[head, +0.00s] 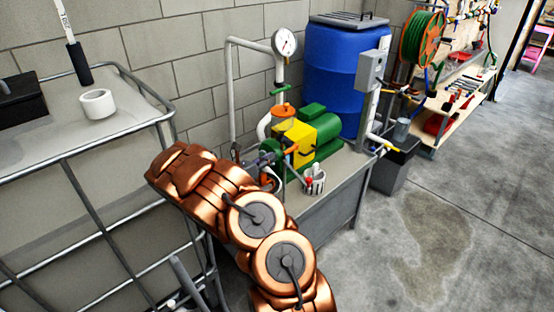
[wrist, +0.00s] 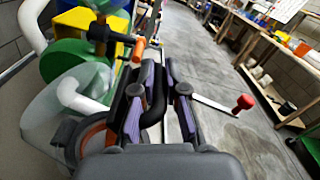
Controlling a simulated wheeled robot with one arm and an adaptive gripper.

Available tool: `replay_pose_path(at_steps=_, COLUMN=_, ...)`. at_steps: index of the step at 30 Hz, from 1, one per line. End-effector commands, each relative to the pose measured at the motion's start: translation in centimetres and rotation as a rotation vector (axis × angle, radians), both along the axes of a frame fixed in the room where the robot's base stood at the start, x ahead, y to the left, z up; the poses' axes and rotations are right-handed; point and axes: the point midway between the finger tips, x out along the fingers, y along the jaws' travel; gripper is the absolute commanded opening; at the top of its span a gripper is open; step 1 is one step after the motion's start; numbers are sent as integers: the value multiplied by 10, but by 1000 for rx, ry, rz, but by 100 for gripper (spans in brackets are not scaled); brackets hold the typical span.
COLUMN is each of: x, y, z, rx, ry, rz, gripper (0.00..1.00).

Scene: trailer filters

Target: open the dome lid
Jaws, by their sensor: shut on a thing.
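In the wrist view, a clear, rounded, dome-like cover (wrist: 45,112) is at the left, with a white pipe (wrist: 80,100) showing at it and an orange ring (wrist: 96,138) near its lower right. I cannot tell for sure that this is the dome lid. My gripper (wrist: 158,80) is shut on a black curved bar (wrist: 157,100), which looks like a handle and sits between the two fingers. How the bar joins the cover is hidden. In the head view my copper arm reaches toward the pump bench, and the gripper is largely hidden behind it.
A green and yellow pump (head: 312,135) stands on the bench beside a pressure gauge (head: 284,42) and a blue barrel (head: 335,80). A caged tank (head: 40,140) bearing a tape roll (head: 97,104) is at left. A red-knobbed lever (wrist: 243,102) sticks out at right. Floor at right is clear.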

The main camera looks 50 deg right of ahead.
Motion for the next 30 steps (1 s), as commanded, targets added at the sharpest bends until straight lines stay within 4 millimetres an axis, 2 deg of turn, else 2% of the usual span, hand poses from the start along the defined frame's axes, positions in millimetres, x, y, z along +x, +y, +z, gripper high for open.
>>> replay_pose_path(at_steps=11, x=2, y=1, z=0, rx=0, ry=0, rz=4, gripper=0)
replay_pose_path(at_steps=12, x=2, y=1, z=0, rx=0, ry=0, rz=4, gripper=16)
replay_pose_path(at_steps=14, x=1, y=1, z=0, rx=0, ry=0, rz=3, gripper=22)
replay_pose_path(at_steps=24, x=1, y=2, z=0, rx=0, ry=0, rz=2, gripper=23)
replay_pose_path(at_steps=30, x=5, y=21, z=0, rx=0, ry=0, rz=5, gripper=23)
